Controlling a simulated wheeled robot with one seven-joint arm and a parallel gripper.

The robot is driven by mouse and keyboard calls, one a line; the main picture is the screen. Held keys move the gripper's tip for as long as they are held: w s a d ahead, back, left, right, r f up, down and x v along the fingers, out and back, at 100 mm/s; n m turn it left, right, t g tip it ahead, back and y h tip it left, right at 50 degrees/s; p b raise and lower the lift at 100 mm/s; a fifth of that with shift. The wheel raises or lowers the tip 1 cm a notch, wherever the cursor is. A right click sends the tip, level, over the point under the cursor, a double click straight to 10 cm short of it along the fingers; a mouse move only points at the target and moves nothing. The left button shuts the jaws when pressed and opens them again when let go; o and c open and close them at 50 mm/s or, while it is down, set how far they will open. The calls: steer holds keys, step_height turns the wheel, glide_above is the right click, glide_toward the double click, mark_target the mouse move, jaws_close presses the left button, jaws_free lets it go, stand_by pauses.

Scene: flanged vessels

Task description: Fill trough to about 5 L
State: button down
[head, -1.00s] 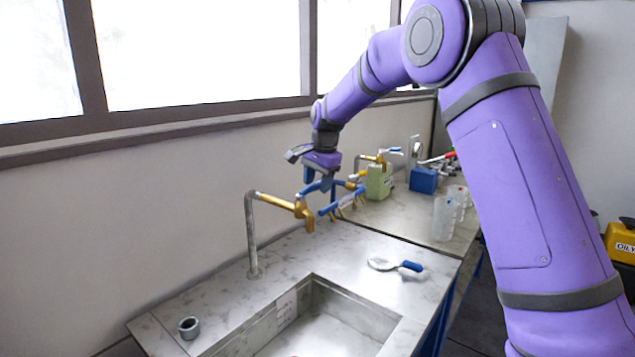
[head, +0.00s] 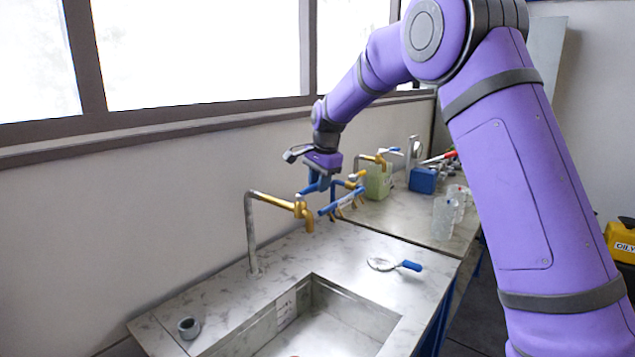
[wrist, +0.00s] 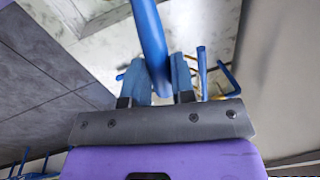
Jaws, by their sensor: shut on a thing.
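The trough (head: 385,318) is the rectangular sink set into the marble-look counter; its near part is cut off by the frame. A brass tap (head: 282,203) on a grey bent pipe stands at the counter's back edge, with its outlet toward the trough. I see no stream of water below it, and a water level cannot be told. My gripper (head: 318,183) is above and behind the tap's outlet, at its blue lever. In the wrist view my gripper (wrist: 168,78) has its blue fingers on either side of the blue lever (wrist: 148,35), shut on it.
More taps with blue handles (head: 345,202) stand close behind my gripper. Clear beakers (head: 445,218), a green container (head: 378,182) and a blue box (head: 422,181) stand farther back.

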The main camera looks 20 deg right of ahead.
steer(key=s+m+h, duration=0.2)
steer(key=s+m, duration=0.4)
steer(key=m, duration=0.5)
steer(key=shift+s+a, duration=0.1)
stand_by(0.4)
steer(key=c, duration=0.9)
jaws_free()
steer(key=shift+c, duration=0.2)
steer(key=shift+r, duration=0.1)
step_height(320, 180, up, 10)
steer(key=s+a, duration=0.1)
steer(key=shift+s+r, duration=0.25)
steer(key=shift+s, duration=0.15)
